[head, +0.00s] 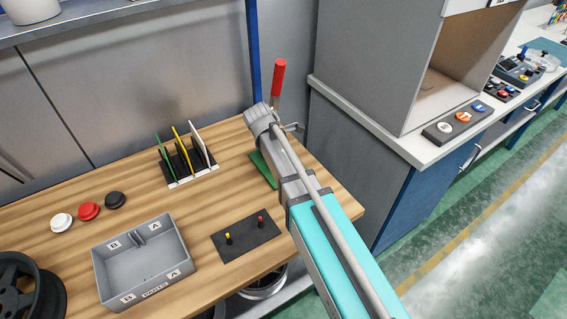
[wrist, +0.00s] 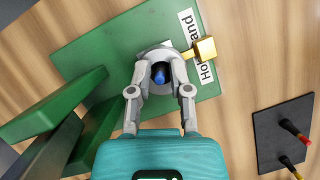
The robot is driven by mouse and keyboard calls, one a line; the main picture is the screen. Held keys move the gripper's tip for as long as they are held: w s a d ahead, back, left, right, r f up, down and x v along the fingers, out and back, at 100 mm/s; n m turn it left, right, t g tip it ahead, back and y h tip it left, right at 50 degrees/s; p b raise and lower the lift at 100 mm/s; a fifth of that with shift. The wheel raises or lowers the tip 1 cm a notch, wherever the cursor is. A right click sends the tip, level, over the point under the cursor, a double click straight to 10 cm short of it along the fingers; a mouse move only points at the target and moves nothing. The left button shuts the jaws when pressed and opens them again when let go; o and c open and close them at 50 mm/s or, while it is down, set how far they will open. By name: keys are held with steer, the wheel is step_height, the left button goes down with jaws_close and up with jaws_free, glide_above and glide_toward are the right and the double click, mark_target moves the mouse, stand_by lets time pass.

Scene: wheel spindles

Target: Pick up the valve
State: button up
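My gripper (wrist: 160,68) points down over a green board (wrist: 105,50) on the wooden bench. Its two fingers stand either side of a dark round part with a blue top (wrist: 161,73). A brass-coloured block (wrist: 204,49) sticks out beside the right finger. These may be parts of the valve, but the fingers hide most of it. I cannot tell whether the fingers press on it. In the head view my arm covers the grasp area, and only the edge of the green board (head: 262,168) shows.
Thick green slabs (wrist: 55,106) stand close left in the wrist view. A black plate with two small levers (head: 245,236), a grey parts box (head: 182,240) and a rack of coloured plates (head: 187,165) sit on the bench. A red-handled rod (head: 278,78) rises behind my gripper.

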jaws_close()
steer(key=shift+r, duration=0.15)
step_height(320, 180, up, 2)
steer(key=shift+r+p, duration=0.1)
steer(key=shift+p, duration=1.15)
steer(key=s+d+r+p, duration=0.2)
steer(key=s+r+p, duration=0.3)
steer(key=s, duration=0.1)
steer(key=s+d+r+p, duration=0.2)
steer(key=s+r+p, duration=0.3)
steer(key=s, duration=0.2)
steer(key=shift+d+r, duration=0.25)
steer(key=shift+s, duration=0.2)
